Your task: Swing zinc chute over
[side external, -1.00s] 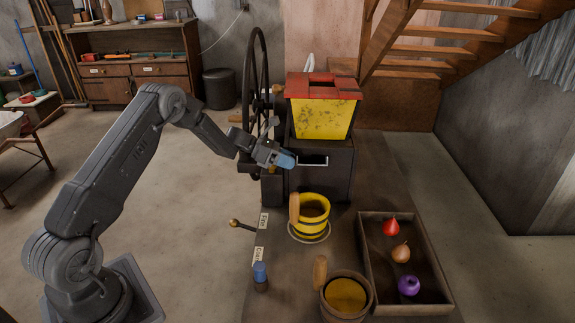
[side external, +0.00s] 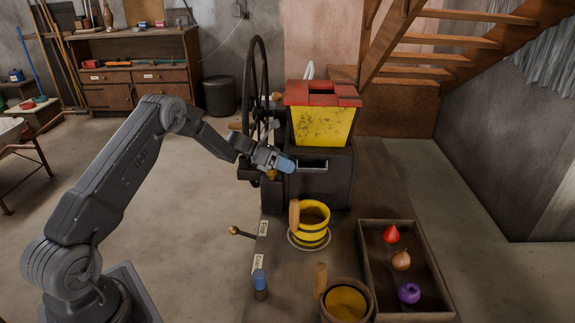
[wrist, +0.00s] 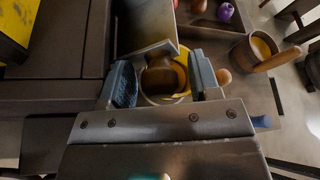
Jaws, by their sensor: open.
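The zinc chute (side external: 313,166) is a grey metal trough at the front of the dark box under the yellow hopper (side external: 322,127). In the wrist view the chute (wrist: 146,47) shows its pale end edge just beyond my fingers. My gripper (side external: 287,164) is beside the chute's left end, blue fingertips towards it. In the wrist view my gripper (wrist: 163,82) is open, with no object clearly held.
A large black wheel (side external: 257,100) stands behind my gripper. A brass-knobbed lever (side external: 236,231), a blue-topped peg (side external: 260,284) and a wooden mug (side external: 346,302) are nearer the front. A tray (side external: 440,290) at right holds red, tan and purple pieces.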

